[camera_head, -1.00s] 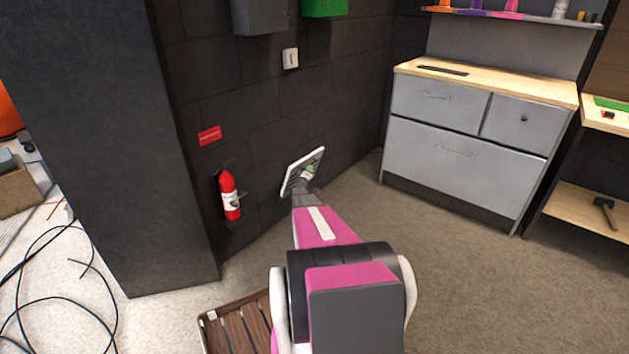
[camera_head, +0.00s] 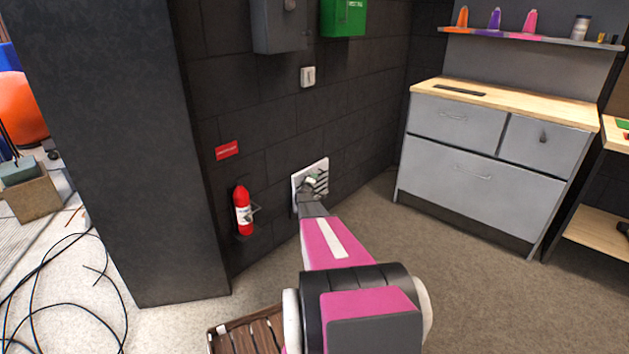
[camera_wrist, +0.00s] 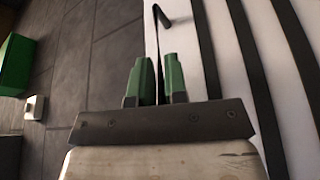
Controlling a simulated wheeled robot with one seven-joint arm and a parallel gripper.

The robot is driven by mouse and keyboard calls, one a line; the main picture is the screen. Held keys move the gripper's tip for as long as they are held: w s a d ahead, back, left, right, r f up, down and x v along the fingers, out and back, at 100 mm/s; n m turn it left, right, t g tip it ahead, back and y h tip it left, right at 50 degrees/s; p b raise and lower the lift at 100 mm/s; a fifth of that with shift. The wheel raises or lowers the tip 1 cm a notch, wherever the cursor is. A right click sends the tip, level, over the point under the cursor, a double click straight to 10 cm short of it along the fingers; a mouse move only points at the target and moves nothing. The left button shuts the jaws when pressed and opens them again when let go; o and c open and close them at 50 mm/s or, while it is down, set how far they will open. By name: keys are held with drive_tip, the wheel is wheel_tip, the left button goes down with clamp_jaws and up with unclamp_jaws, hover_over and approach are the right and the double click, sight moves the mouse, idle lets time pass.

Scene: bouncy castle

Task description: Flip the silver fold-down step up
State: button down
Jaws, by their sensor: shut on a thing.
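The silver fold-down step (camera_head: 318,166) is a pale panel with dark grip strips, low on the dark brick wall. It stands close to upright, nearly flat to the wall; I cannot tell whether it touches it. My gripper (camera_head: 312,181) reaches out to the panel and covers part of it. In the wrist view the step (camera_wrist: 230,50) fills the right side.
A red fire extinguisher (camera_head: 243,211) hangs on the wall just left of the step. A grey drawer cabinet (camera_head: 480,165) stands to the right. A slatted wooden thing (camera_head: 250,335) lies low in front. Black cables (camera_head: 60,275) lie at left. Carpet between step and cabinet is clear.

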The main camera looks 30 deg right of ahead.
drive_tip(key=shift+w+r, duration=0.25)
drive_tip(key=shift+w, duration=0.05)
drive_tip(key=c, duration=1.2)
unclamp_jaws()
drive_tip(key=shift+a, duration=0.1)
drive_tip(key=shift+o, duration=0.2)
drive_tip(key=shift+s+f, duration=0.1)
drive_tip(key=shift+s+a, duration=0.15)
drive_tip(key=shift+a, duration=0.05)
drive_tip(key=v, duration=1)
